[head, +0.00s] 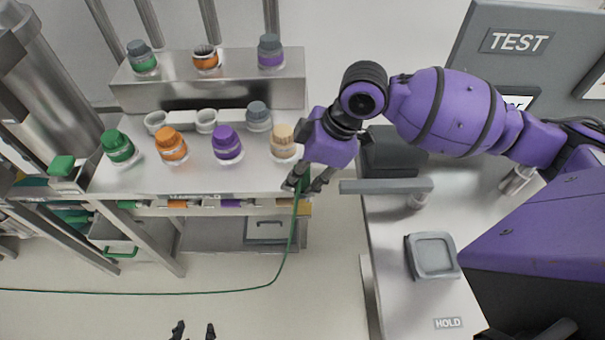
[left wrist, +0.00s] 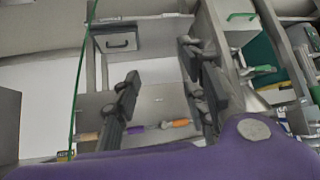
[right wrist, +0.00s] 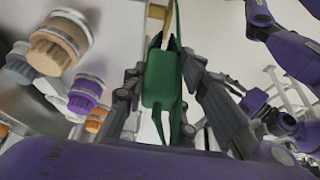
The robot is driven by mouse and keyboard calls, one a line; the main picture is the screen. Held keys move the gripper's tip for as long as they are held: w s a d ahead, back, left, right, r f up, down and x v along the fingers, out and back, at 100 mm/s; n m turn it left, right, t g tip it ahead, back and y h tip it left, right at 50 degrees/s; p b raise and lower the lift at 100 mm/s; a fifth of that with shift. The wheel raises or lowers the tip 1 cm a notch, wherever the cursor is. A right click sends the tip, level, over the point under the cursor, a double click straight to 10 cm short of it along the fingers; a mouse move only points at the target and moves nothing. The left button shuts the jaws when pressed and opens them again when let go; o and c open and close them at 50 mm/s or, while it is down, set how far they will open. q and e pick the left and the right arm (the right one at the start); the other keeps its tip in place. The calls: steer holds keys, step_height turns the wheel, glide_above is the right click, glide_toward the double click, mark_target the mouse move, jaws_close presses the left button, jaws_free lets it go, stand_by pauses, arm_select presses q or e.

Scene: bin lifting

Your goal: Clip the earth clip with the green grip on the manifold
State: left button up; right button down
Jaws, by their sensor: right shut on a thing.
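The earth clip with the green grip (right wrist: 160,82) is between the fingers of my right gripper (right wrist: 168,95) in the right wrist view. Its nose points up the picture beside a yellowish bar. I cannot tell whether its jaws touch that bar. In the head view my right gripper (head: 303,184) is at the right front corner of the steel bench and mostly hides the clip. A green cable (head: 292,240) hangs from it to the floor. My left gripper (head: 194,330) is at the bottom edge, open and empty; its spread fingers show in the left wrist view (left wrist: 165,95). I cannot identify the manifold for certain.
The steel bench (head: 190,185) carries several jars with coloured lids. Coloured grips hang under its front edge. A right-hand counter (head: 405,300) holds a grey tray (head: 433,256) and a dark box (head: 390,150). The floor between them is clear except for the cable.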

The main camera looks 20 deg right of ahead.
mark_target(302, 204)
steer(key=shift+f, duration=1.55)
arm_select(q)
steer(key=shift+s+d+f, duration=0.1)
steer(key=shift+s+f, duration=0.1)
steer(key=shift+f, duration=0.1)
arm_select(e)
steer(key=shift+f, duration=0.1)
steer(key=shift+f+b, duration=0.4)
steer(key=shift+f, duration=0.65)
arm_select(q)
steer(key=shift+s+a+f, duration=0.15)
steer(key=shift+s+f, duration=0.15)
steer(key=shift+s, duration=0.2)
steer(key=shift+s+a+f, duration=0.15)
steer(key=shift+s+f, duration=0.15)
steer(key=shift+s, duration=0.2)
